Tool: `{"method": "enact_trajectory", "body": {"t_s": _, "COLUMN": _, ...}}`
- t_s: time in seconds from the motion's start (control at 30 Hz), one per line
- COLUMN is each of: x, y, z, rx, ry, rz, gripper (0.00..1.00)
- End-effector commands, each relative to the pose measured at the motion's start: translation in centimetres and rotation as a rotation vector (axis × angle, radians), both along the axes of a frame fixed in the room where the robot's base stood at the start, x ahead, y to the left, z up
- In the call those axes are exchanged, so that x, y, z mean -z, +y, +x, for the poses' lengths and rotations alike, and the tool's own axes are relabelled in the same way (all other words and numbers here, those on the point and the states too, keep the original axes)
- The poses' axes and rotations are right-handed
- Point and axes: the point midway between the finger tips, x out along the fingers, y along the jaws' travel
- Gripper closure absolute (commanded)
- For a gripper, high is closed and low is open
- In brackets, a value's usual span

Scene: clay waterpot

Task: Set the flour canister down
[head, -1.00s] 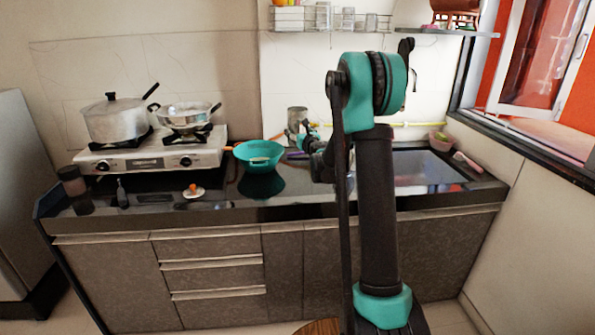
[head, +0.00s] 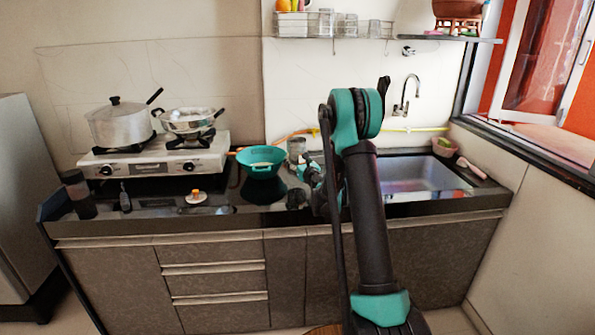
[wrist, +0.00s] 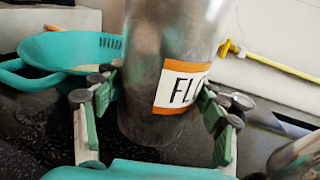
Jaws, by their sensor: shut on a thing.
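The flour canister is a grey metal cylinder, seen in the head view (head: 296,147) beside the teal pan. In the wrist view the canister (wrist: 150,40) stands upright between my fingers, with an orange-edged white label partly reading "FL". My gripper (wrist: 163,100) is shut on its lower part, one finger on each side. In the head view my gripper (head: 309,170) is at the canister, partly hidden by my arm. The canister is low over the dark countertop (head: 235,212); I cannot tell whether its base touches.
The teal pan (head: 261,163) is close on the left. The stove (head: 160,158) with a lidded pot (head: 118,125) and steel pan (head: 187,121) is farther left. The sink (head: 425,174) lies right, behind my arm. An orange-knobbed lid (head: 196,197) lies near the front.

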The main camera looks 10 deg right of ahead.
Motion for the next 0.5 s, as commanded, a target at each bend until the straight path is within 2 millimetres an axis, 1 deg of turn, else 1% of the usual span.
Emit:
{"method": "enact_trajectory", "body": {"t_s": 0.03, "x": 0.6, "y": 0.0, "z": 0.0, "rx": 0.0, "ry": 0.0, "rz": 0.0, "gripper": 0.83}}
{"method": "enact_trajectory", "body": {"t_s": 0.1, "x": 1.1, "y": 0.0, "z": 0.0, "rx": 0.0, "ry": 0.0, "rz": 0.0, "gripper": 0.83}}
{"method": "enact_trajectory", "body": {"t_s": 0.27, "x": 1.7, "y": 0.0, "z": 0.0, "rx": 0.0, "ry": 0.0, "rz": 0.0, "gripper": 0.83}}
{"method": "enact_trajectory", "body": {"t_s": 0.5, "x": 4.5, "y": 0.0, "z": 0.0, "rx": 0.0, "ry": 0.0, "rz": 0.0, "gripper": 0.83}}
